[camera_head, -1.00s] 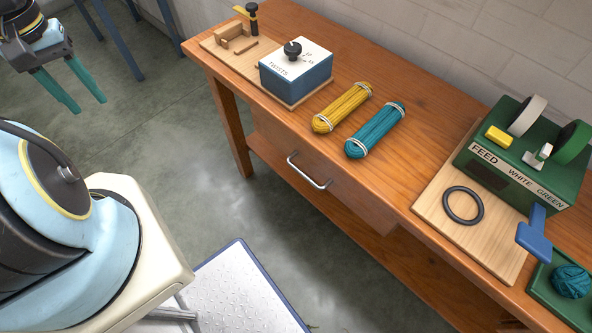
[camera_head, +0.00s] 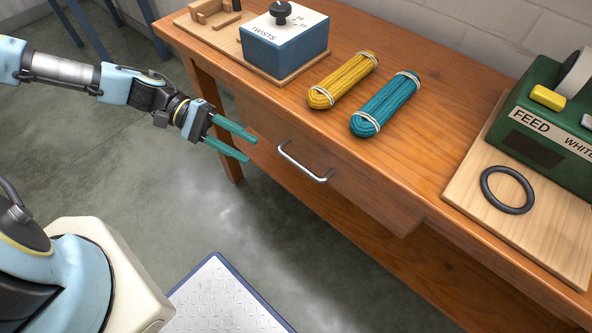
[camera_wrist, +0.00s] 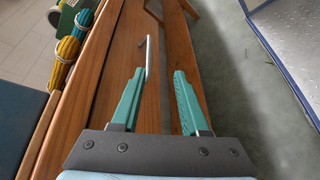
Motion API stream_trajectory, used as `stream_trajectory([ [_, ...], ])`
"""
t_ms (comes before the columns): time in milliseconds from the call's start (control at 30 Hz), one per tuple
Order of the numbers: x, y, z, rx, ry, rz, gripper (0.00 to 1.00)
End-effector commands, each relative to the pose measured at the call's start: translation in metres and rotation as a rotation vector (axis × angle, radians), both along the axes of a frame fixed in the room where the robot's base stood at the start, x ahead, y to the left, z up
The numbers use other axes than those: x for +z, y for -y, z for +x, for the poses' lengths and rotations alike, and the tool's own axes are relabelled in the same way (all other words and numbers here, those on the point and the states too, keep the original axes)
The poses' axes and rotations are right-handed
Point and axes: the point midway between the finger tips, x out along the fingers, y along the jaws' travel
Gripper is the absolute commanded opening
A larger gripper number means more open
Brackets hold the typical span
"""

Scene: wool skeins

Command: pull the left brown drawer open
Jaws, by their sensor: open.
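The brown drawer (camera_head: 348,187) is set in the front of the wooden bench and looks shut, its face level with the bench front. Its silver bar handle (camera_head: 304,162) sticks out from the face. My gripper (camera_head: 247,148) is open and empty, just left of the handle, with its teal fingers pointing toward it. In the wrist view my gripper (camera_wrist: 163,88) has its fingers apart, and the handle (camera_wrist: 149,58) shows ahead, close to the line of the left finger. I cannot tell whether they touch; they look apart in the head view.
On the bench top (camera_head: 440,130) lie a yellow skein (camera_head: 343,80) and a teal skein (camera_head: 386,104). A blue box (camera_head: 284,46) stands at the left, a green feed box (camera_head: 545,125) and black ring (camera_head: 507,190) at the right.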

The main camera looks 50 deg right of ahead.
Motion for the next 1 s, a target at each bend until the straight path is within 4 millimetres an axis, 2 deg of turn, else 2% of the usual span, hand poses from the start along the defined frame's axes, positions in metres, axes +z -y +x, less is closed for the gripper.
stream_trajectory([
  [100, -0.003, 0.014, -0.006, 0.011, -0.055, -0.047, 0.45],
  [267, -0.001, 0.021, -0.013, 0.013, -0.079, -0.067, 0.45],
  [367, -0.002, 0.025, -0.024, 0.011, -0.081, -0.066, 0.45],
  [700, -0.015, 0.045, -0.081, 0.011, -0.079, -0.065, 0.45],
  [833, -0.02, 0.051, -0.096, 0.012, -0.078, -0.065, 0.45],
  [1000, -0.023, 0.055, -0.105, 0.014, -0.076, -0.065, 0.45],
])
